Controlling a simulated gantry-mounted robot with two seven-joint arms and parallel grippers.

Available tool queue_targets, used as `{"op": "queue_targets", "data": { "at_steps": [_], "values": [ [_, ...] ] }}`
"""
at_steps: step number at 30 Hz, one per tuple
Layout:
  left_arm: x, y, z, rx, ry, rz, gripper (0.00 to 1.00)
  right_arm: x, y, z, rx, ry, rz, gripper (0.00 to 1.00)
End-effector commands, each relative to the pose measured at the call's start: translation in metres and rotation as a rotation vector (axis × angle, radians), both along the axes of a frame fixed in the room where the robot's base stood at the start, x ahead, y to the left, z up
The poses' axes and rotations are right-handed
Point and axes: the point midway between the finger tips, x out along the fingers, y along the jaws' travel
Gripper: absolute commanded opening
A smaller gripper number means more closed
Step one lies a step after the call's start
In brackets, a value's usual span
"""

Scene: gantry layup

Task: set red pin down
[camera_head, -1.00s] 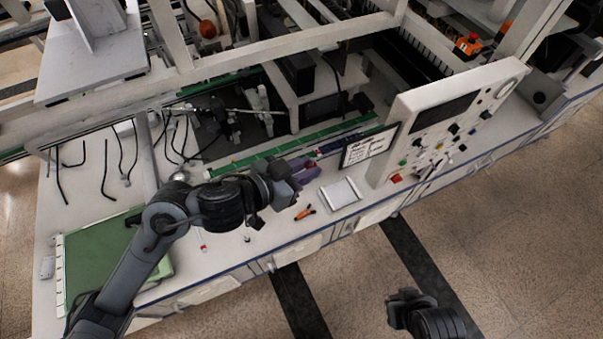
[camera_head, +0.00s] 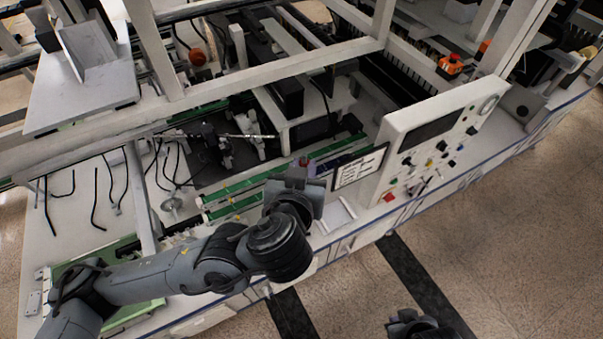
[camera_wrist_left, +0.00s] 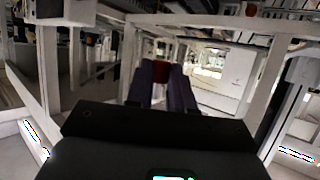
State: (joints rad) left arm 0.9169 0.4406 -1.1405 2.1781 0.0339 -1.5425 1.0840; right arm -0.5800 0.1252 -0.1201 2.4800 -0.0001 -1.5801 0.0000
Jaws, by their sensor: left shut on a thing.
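My left gripper (camera_head: 306,168) is over the green-edged rails at the middle of the bench, left of the control panel. In the left wrist view its two purple fingers (camera_wrist_left: 162,84) are shut on the red pin (camera_wrist_left: 161,73), and only a dark red part of the pin shows between them. In the head view my own wrist and fingers hide most of the pin. I cannot tell whether the pin touches anything below it. My right gripper (camera_head: 408,323) is at the bottom edge over the floor, too dark and cut off to read its fingers.
The upright control panel (camera_head: 436,140) with buttons stands right of the left gripper. A small framed sign (camera_head: 360,168) leans beside it. A white frame beam (camera_head: 270,72) crosses above the bench. A green board (camera_head: 130,318) lies at the front left. Black cables hang at the left.

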Motion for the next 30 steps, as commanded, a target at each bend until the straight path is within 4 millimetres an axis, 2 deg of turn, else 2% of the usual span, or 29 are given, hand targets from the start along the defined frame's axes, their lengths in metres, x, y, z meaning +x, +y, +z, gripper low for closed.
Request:
{"op": "queue_targets", "data": {
  "at_steps": [9,15,17,24,30],
  "values": [
    [0.003,-0.003,0.014,-0.001,-0.003,0.132,0.0,0.0,0.001,0.0,0.006,0.0,-0.004,0.0],
    [0.004,-0.003,0.01,0.002,-0.001,0.148,0.0,0.0,0.002,0.0,0.008,0.0,-0.006,0.0],
    [0.004,-0.003,0.003,0.003,-0.001,0.134,0.0,0.0,0.002,0.0,0.009,0.0,-0.005,0.0],
    [0.009,0.004,-0.051,0.006,-0.003,0.025,0.0,0.0,0.002,0.0,0.008,0.0,-0.006,0.0],
    [0.008,0.014,-0.083,0.001,0.001,-0.012,0.0,0.0,0.001,0.0,0.006,0.0,-0.003,0.0]
  ]
}}
